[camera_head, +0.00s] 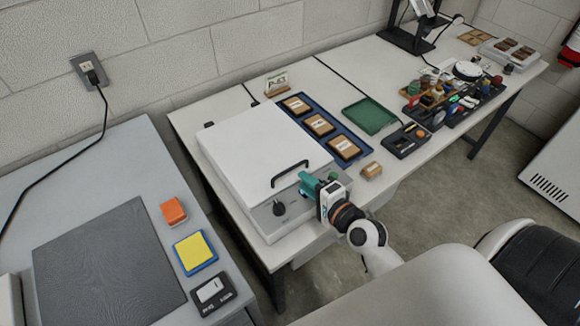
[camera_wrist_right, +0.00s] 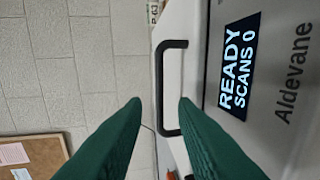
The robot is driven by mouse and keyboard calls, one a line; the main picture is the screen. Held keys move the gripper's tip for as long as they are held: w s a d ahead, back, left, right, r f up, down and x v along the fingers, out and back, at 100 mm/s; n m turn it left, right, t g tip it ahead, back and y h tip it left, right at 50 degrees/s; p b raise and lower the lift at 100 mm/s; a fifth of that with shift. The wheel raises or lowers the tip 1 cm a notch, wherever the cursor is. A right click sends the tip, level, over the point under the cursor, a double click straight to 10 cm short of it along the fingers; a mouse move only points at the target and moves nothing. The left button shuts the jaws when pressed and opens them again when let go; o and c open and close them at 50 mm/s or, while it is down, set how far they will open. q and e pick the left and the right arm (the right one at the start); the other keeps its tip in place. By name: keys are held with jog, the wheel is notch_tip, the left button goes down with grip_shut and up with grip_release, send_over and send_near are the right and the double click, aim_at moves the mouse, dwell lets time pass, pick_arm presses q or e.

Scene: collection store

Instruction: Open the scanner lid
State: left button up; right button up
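The scanner (camera_head: 290,215) is a pale grey box on the long table, with a white lid (camera_head: 255,145) lying flat and shut on it. A black bar handle (camera_head: 288,172) is on the lid's front edge. My right gripper (camera_head: 307,184), with green fingers, is just in front of the handle at its right end. In the right wrist view the fingers (camera_wrist_right: 160,101) are apart and empty. The handle (camera_wrist_right: 160,75) shows ahead of them, its lower end between the tips; I cannot tell if they touch. The scanner's display (camera_wrist_right: 238,65) reads "READY SCANS 0". My left gripper is not in view.
A green tray (camera_head: 370,115) and cluttered black trays are further right. A grey table (camera_head: 100,165) stands at left.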

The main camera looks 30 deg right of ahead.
aim_at(290, 170)
jog(key=x, duration=0.7)
jog(key=shift+w, duration=0.15)
grip_shut()
